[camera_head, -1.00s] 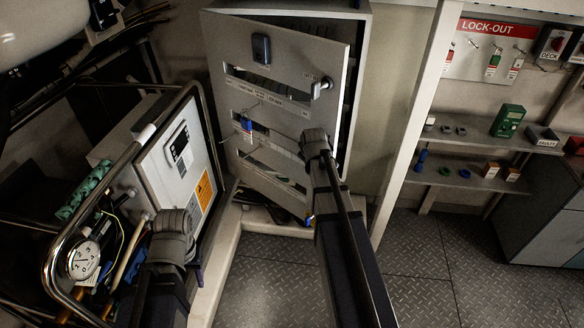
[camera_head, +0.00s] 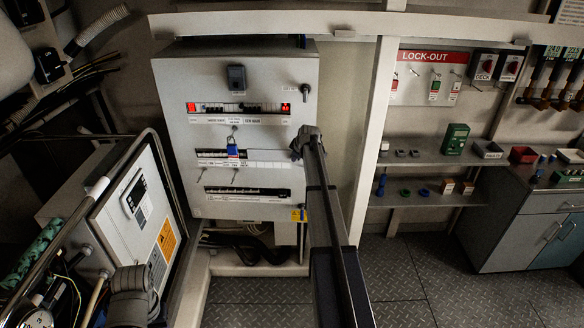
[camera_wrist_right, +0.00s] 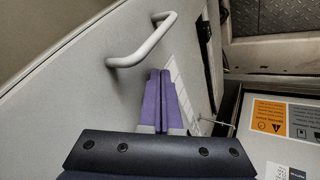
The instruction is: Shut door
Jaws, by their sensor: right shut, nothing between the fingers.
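The cabinet door (camera_head: 210,78) is a grey panel with slotted windows. In the head view it lies across the cabinet front and looks flush; I cannot tell whether a thin gap remains. A handle (camera_head: 305,91) stands at its upper right; a bar handle (camera_wrist_right: 148,42) also shows in the right wrist view. My right gripper (camera_head: 297,152) is at the door's right side, below the handle. In the wrist view its purple fingers (camera_wrist_right: 162,98) are shut and empty, close to the door face; contact is unclear. My left arm shows at lower left, but its fingers are not visible.
A chiller unit (camera_head: 140,215) with a metal tube frame stands at left. A white post (camera_head: 375,140) is right of the cabinet. Shelves (camera_head: 420,200) with small items and a lock-out board (camera_head: 433,62) are further right. The floor (camera_head: 420,285) at lower right is clear.

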